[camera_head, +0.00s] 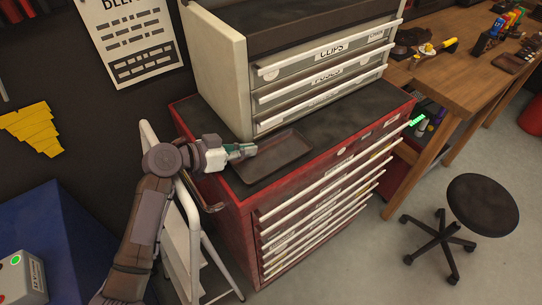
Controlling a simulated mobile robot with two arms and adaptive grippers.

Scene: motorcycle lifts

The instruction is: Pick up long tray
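A dark rectangular tray (275,157) lies flat on the black top of the red tool cabinet, in front of the pale drawer unit. My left gripper (246,150) comes in from the left over the cabinet top, with its fingertips at the tray's left edge. The fingers are too small to tell whether they are open or shut, or whether they touch the rim. The tray appears to rest on the cabinet top. My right gripper is not in view.
The red cabinet (232,215) has several drawers with white handles. A pale drawer unit (222,75) stands behind the tray. A white stepladder (182,235) stands left of the cabinet. A workbench (460,85) and a black stool (483,205) are at right.

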